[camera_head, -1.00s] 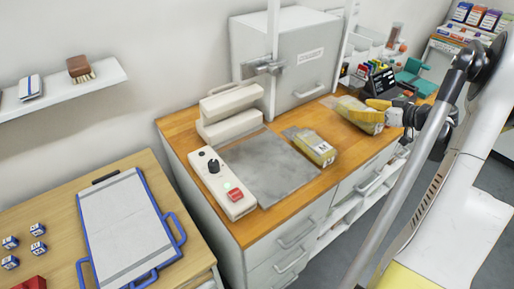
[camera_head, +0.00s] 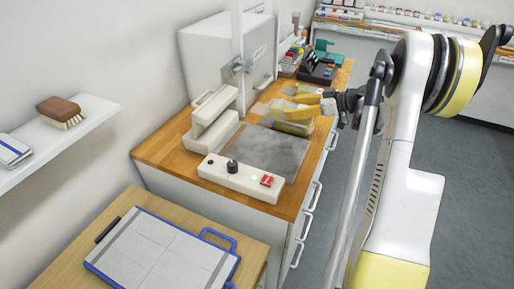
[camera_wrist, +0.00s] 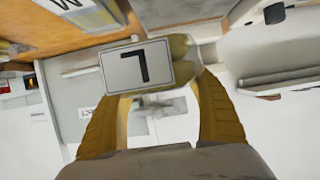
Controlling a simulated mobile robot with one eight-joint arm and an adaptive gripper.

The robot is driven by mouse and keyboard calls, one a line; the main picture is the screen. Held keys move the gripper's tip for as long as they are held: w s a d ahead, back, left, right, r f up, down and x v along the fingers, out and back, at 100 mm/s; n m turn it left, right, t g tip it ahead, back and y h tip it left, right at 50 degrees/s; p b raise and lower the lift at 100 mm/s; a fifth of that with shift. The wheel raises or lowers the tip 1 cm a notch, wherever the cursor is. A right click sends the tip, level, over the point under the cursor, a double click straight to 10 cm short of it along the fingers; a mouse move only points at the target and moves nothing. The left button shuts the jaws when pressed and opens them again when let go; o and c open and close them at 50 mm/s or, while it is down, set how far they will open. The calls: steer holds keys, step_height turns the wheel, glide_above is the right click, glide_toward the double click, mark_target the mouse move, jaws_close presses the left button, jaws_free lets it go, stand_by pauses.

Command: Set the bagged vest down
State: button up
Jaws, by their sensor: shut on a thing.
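My gripper (camera_head: 312,105) has yellow fingers and is shut on a bagged vest, out over the wooden counter (camera_head: 178,150). In the wrist view, the held bagged vest shows a white label with a black L (camera_wrist: 138,66) between the fingers, with olive-yellow cloth behind it. In the head view, the fingers and the held bag overlap a second bagged vest (camera_head: 291,128) lying by the grey plate. I cannot tell the gap between the held bag and the counter.
A cream sealer with a control box (camera_head: 245,180) and grey plate (camera_head: 270,150) takes the near counter. A large grey cabinet (camera_head: 215,60) stands behind. Coloured items and a teal device (camera_head: 325,52) fill the far end. A blue-edged board (camera_head: 165,250) lies on the near table.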

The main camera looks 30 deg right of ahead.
steer(key=a+f+b, duration=0.1)
steer(key=a+f, duration=0.1)
steer(key=a, duration=0.1)
steer(key=a+f+b, duration=0.1)
steer(key=a+f, duration=0.1)
steer(key=a, duration=0.2)
steer(key=a+f+b, duration=0.1)
steer(key=a+f, duration=0.1)
steer(key=a, duration=0.1)
steer(key=shift+a+f, duration=0.35)
steer(key=shift+f+b, duration=1.15)
steer(key=shift+f, duration=0.8)
steer(key=shift+f, duration=0.2)
steer(key=o, duration=1.3)
steer(key=shift+c, duration=0.2)
